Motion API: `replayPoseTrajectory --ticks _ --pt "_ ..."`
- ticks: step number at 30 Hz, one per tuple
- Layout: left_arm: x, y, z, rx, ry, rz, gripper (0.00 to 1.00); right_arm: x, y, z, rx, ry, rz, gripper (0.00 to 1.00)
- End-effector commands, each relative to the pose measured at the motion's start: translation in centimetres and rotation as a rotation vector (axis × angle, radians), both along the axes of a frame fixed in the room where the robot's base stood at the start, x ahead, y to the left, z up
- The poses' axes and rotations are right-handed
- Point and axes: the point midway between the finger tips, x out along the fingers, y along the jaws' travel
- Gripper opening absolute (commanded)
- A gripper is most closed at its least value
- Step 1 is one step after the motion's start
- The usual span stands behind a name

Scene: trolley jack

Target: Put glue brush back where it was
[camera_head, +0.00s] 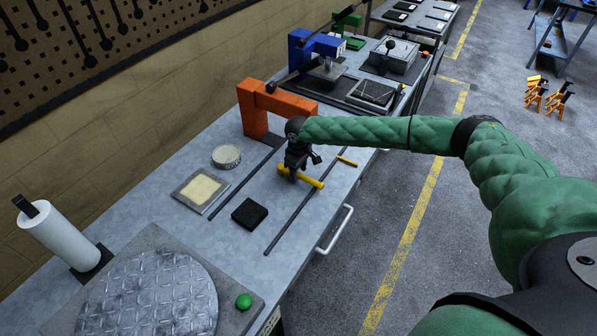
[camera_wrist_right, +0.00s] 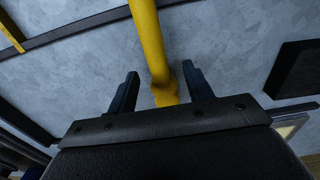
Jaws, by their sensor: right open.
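A yellow bar (camera_head: 301,177), which may be the glue brush, lies on the grey workbench under my right gripper (camera_head: 295,165). No bristles can be made out. In the right wrist view the yellow bar (camera_wrist_right: 150,45) runs down between the two open fingers of my right gripper (camera_wrist_right: 162,82), with a gap on each side. The gripper covers part of it in the head view. A smaller yellow piece (camera_head: 347,161) lies to its right; it also shows in the right wrist view (camera_wrist_right: 11,30). My left gripper is not in view.
An orange clamp-like frame (camera_head: 256,110) stands behind the gripper. A black block (camera_head: 249,214), a tray with a pale yellow pad (camera_head: 201,190) and a round tin (camera_head: 226,156) lie to the left. Thin dark strips (camera_head: 292,218) cross the bench. A handle (camera_head: 335,229) juts from its front.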

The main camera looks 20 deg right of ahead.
Motion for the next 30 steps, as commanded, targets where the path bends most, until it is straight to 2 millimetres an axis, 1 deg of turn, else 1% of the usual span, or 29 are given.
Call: replayPoseTrajectory --ticks 1,3,6,7,12,17,18,21,24,30 --pt "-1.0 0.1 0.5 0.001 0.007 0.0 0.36 0.0 0.0 0.9 0.001 0.001 0.0 0.51" --pt "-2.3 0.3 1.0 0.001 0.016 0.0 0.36 0.0 0.0 2.1 0.001 0.0 0.0 0.51" --pt "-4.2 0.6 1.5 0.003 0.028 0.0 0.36 0.0 0.0 3.3 0.001 0.0 0.0 0.51" --pt "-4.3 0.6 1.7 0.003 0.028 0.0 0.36 0.0 0.0 3.7 0.001 0.0 0.0 0.51" --pt "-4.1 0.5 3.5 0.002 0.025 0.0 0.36 0.0 0.0 5.8 0.001 0.0 0.0 0.51" --pt "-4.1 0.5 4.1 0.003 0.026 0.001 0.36 0.0 0.0 8.1 0.001 0.0 0.0 0.51" --pt "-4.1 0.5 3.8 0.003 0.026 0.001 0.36 0.0 0.0 8.3 0.002 -0.001 0.0 0.51" --pt "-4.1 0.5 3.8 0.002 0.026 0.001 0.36 0.1 0.0 9.2 0.001 -0.001 -0.001 0.51" --pt "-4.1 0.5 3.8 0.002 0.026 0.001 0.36 0.0 0.0 9.8 0.001 0.0 0.0 0.51" --pt "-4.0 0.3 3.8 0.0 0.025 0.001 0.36 0.0 0.0 10.0 0.001 -0.001 0.0 0.51"
